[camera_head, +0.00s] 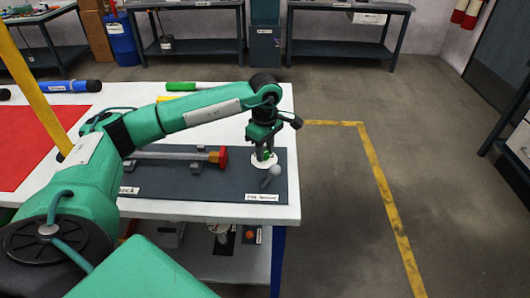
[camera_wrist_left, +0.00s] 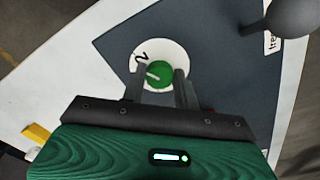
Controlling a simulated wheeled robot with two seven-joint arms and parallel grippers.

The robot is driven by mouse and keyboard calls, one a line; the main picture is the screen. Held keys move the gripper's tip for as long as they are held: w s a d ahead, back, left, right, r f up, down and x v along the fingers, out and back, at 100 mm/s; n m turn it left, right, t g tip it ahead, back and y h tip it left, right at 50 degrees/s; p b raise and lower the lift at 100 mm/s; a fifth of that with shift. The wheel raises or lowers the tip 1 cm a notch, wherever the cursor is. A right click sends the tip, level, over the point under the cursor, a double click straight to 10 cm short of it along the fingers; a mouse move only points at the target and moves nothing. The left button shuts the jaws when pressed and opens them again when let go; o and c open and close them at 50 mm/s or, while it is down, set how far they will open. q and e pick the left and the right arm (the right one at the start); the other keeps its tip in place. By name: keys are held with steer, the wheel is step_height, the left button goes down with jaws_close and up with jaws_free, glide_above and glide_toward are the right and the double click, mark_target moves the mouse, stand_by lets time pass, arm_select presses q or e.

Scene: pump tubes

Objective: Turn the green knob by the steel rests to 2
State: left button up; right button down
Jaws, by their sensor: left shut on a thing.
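The green knob (camera_wrist_left: 159,71) sits on a round white dial (camera_wrist_left: 166,50) with a black "2" by its upper left edge. A pale pointer line on the knob points left, a little below the "2". My left gripper (camera_wrist_left: 163,82) is shut on the knob, with one finger on each side of it. In the head view, my left gripper (camera_head: 264,151) points down over the white dial (camera_head: 264,163) at the dark mat's right end. The steel rests (camera_head: 213,167) stand left of it, under a tube with a red end (camera_head: 222,157). My right gripper is out of view.
The dark mat (camera_head: 240,187) lies on a white table (camera_head: 180,209). A grey ball-topped piece (camera_head: 274,171) stands close to the dial and shows large in the wrist view (camera_wrist_left: 293,15). A green tube (camera_head: 181,86) lies behind my arm. The floor right of the table is clear.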

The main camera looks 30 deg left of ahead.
mark_target(265, 153)
arm_select(q)
steer(key=shift+r+m, duration=0.1)
steer(key=shift+m, duration=0.4)
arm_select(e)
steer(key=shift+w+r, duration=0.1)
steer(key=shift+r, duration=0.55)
arm_select(q)
steer(key=o, duration=1)
steer(key=shift+c, duration=0.2)
step_height(265, 153, up, 14)
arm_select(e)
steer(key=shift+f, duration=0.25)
